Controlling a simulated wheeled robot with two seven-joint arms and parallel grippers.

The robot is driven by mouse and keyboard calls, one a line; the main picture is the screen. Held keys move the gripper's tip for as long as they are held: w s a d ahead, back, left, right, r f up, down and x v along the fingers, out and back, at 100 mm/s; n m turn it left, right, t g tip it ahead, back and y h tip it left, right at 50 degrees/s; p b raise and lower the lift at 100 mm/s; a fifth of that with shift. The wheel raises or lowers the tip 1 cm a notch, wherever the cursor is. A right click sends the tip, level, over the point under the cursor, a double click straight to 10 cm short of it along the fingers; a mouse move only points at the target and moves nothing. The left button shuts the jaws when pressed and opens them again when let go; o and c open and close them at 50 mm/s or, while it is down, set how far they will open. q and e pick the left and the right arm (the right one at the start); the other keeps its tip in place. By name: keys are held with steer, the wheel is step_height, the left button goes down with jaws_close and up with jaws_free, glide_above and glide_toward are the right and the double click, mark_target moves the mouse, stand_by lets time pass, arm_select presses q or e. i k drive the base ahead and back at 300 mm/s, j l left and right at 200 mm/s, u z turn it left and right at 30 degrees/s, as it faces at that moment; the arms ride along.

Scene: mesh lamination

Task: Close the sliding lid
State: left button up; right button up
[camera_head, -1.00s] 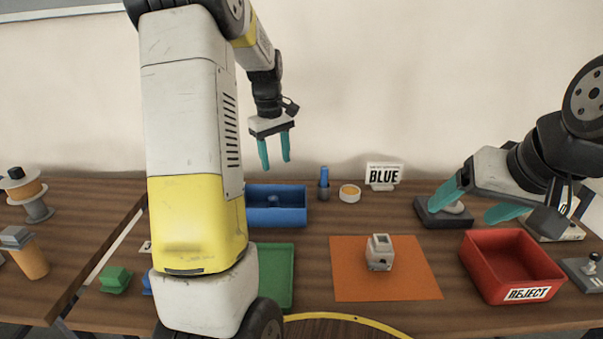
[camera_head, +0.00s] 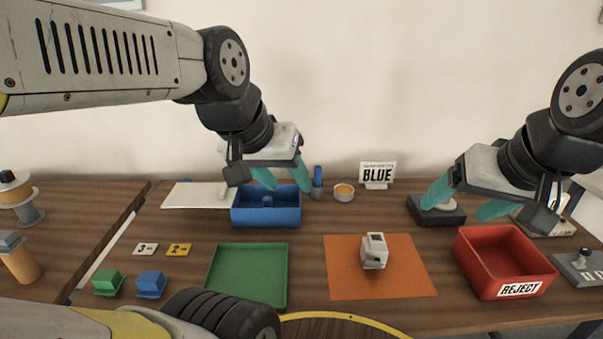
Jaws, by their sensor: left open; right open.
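A blue open-topped box (camera_head: 266,217) stands at the back middle of the table, with a blue piece inside. A flat white panel (camera_head: 190,196) with a small raised part near its right end lies just left of the box. It looks like the sliding lid, and the box's top is uncovered. My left gripper (camera_head: 291,189) is open and empty, its teal fingers pointing down in front of or above the box's back right; the exact height is unclear. My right gripper (camera_head: 453,211) is open by a dark base with a pale round top (camera_head: 437,211); I see nothing held.
A blue-handled tool (camera_head: 318,184), an orange-filled cup (camera_head: 344,192) and a BLUE sign (camera_head: 377,175) stand right of the box. A green tray (camera_head: 247,275), an orange mat (camera_head: 345,280) with a small device (camera_head: 374,251), and a red REJECT bin (camera_head: 506,264) lie nearer.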

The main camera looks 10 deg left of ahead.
mark_target(187, 195)
steer(key=l+u, duration=0.1)
steer(key=u, duration=0.4)
steer(key=l+u, duration=0.1)
steer(key=u, duration=0.4)
steer(key=k+u, duration=0.1)
steer(key=u, duration=0.35)
steer(key=i+j+u, duration=0.1)
steer(key=u, duration=0.2)
steer(key=i+j+u, duration=0.1)
steer(key=u, duration=0.25)
